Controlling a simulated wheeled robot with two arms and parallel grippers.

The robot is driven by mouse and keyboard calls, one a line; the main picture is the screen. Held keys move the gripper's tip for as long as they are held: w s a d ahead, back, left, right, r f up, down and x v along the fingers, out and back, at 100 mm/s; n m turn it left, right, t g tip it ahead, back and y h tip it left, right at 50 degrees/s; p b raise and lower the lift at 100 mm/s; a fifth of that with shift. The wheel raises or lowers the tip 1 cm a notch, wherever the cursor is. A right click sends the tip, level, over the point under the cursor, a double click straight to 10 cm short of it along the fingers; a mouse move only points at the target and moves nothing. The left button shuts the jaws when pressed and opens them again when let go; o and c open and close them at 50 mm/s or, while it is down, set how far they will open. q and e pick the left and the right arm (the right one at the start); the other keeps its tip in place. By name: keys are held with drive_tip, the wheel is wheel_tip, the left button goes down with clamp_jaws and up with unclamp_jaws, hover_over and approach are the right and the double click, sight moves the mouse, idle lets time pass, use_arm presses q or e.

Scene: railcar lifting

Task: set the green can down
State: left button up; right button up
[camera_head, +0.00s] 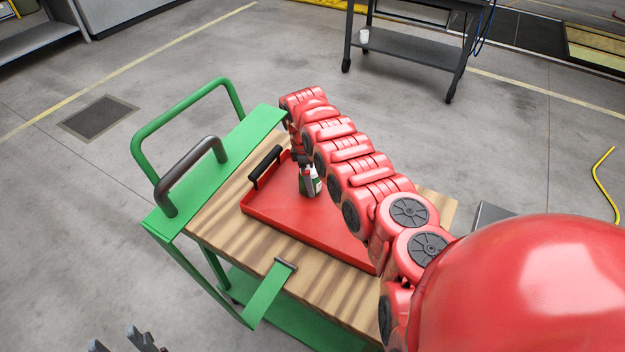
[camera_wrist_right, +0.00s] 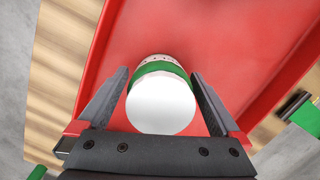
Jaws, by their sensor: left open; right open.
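The green can (camera_head: 309,184), with a green band and white parts, stands on the red tray (camera_head: 300,213) near its back left side. In the right wrist view the can (camera_wrist_right: 161,108) shows its white end and green band, between the fingers. My right gripper (camera_head: 301,159) is open around the can, with a gap visible on each side; its fingers (camera_wrist_right: 159,73) show clearly in the wrist view. My right arm hides the tray's right part. My left gripper (camera_head: 124,344) is open and empty at the bottom left edge of the head view, away from the tray.
The tray lies on a wooden-topped green cart (camera_head: 222,212) with green rails and a dark handle (camera_head: 190,170) at left. The tray has a black handle (camera_head: 266,167). A grey wheeled table (camera_head: 415,50) stands at the back. The floor left of the cart is clear.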

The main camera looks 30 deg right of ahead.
drive_tip(key=r, duration=0.3)
drive_tip(key=a+r+b, duration=0.1)
drive_tip(key=r, duration=0.2)
drive_tip(key=w+r+b, duration=0.1)
drive_tip(key=r, duration=0.3)
drive_tip(key=shift+a, duration=0.15)
drive_tip(key=shift+a+r, duration=0.1)
drive_tip(key=shift+r, duration=0.4)
